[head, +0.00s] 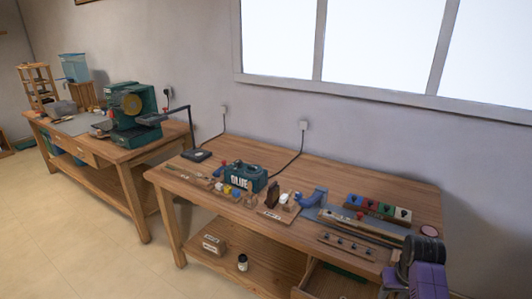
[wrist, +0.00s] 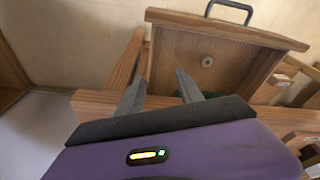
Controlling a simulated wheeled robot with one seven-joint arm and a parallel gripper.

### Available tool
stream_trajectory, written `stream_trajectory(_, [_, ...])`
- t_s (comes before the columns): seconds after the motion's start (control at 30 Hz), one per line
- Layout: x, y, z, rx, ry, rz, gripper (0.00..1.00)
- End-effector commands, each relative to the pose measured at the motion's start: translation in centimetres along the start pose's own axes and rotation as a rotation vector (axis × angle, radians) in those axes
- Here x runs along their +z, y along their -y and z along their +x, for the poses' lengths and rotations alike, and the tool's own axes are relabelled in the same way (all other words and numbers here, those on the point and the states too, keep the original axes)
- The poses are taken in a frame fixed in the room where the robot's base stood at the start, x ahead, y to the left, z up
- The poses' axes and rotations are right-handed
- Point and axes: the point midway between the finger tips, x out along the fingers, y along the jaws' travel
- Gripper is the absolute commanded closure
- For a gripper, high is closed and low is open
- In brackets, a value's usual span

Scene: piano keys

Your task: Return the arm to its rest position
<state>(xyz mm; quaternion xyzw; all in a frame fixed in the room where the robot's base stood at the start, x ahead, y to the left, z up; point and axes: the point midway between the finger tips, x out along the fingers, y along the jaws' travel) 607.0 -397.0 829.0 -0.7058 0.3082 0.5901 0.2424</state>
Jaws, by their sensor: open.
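My gripper (wrist: 160,72) shows in the wrist view with its two dark fingers apart and nothing between them. Whether the fingertips touch the wood cannot be told. In the head view, my purple arm (head: 428,282) is at the lower right, by the right end of the near workbench (head: 240,160). The fingers cannot be made out there.
A drawer (head: 335,284) stands open under the near bench. A second bench (head: 80,148) with a green machine (head: 130,108) stands left. Floor at lower left is clear.

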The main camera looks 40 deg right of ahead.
Motion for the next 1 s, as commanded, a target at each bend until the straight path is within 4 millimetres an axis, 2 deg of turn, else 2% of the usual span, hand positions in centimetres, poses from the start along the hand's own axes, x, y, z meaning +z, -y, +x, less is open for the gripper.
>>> stream_trajectory(0.1, [-2.4, -0.3, -0.8, 0.012, -0.106, 0.006, 0.56])
stream_trajectory(0.3, [-5.4, -0.1, -1.9, 0.027, -0.312, 0.016, 0.56])
stream_trajectory(0.43, [-6.2, 1.9, -2.9, 0.023, -0.484, 0.000, 0.56])
stream_trajectory(0.5, [-5.9, 3.9, -3.7, 0.011, -0.594, -0.018, 0.56])
stream_trajectory(0.67, [-3.0, 8.9, -6.4, -0.040, -0.824, -0.067, 0.56])
stream_trajectory(0.77, [-0.2, 11.7, -8.4, -0.082, -0.938, -0.101, 0.56])
stream_trajectory(1.0, [8.2, 16.6, -14.3, -0.207, -1.144, -0.184, 0.56])
